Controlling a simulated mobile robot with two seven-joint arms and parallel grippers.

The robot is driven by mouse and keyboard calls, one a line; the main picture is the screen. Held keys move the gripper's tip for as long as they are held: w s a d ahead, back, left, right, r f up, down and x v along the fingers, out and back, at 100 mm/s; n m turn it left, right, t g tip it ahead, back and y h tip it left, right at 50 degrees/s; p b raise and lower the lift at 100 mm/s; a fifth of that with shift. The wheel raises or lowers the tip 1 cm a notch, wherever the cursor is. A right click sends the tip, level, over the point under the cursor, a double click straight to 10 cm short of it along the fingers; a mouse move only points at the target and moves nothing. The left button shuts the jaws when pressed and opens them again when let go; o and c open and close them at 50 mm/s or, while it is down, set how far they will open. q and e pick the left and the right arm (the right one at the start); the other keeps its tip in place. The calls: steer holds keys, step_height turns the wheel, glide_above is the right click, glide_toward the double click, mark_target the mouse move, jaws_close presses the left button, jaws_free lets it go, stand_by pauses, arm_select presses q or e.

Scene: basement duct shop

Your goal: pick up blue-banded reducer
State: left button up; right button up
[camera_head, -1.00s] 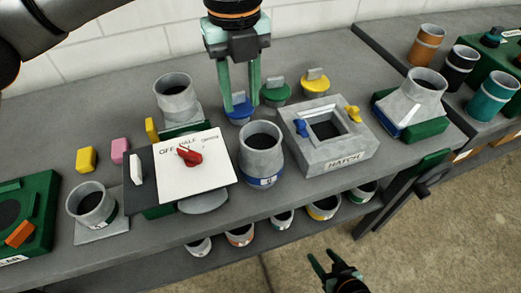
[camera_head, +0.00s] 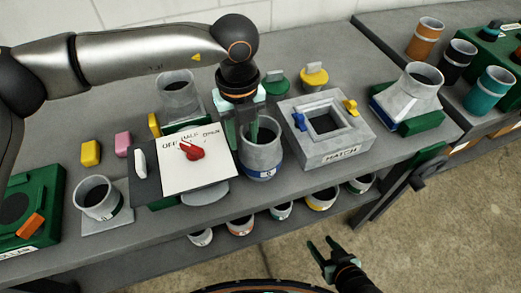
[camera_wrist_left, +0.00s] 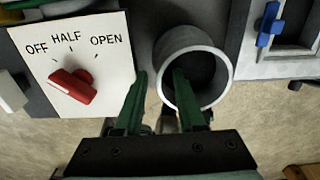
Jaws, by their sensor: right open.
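The blue-banded reducer (camera_head: 261,160) is a grey, open-topped round piece with a blue band near its base. It stands upright near the bench's front edge, between the white dial panel and the hatch block. In the left wrist view its round mouth (camera_wrist_left: 221,62) lies at centre right. My left gripper (camera_head: 243,130) points down at the reducer, open with nothing held. In its wrist view (camera_wrist_left: 160,100), one finger overlaps the mouth and the other is left of the rim; I cannot tell whether either touches. My right gripper (camera_head: 320,252) is open and empty in front of the bench.
The OFF/HALF/OPEN panel (camera_head: 210,170) with a red knob is close on the left. The hatch block (camera_head: 335,150) is close on the right. A grey fitting (camera_head: 177,92) stands behind the panel. Several banded pieces sit on the lower shelf.

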arm_select(q)
jaws_close()
stand_by(1.4)
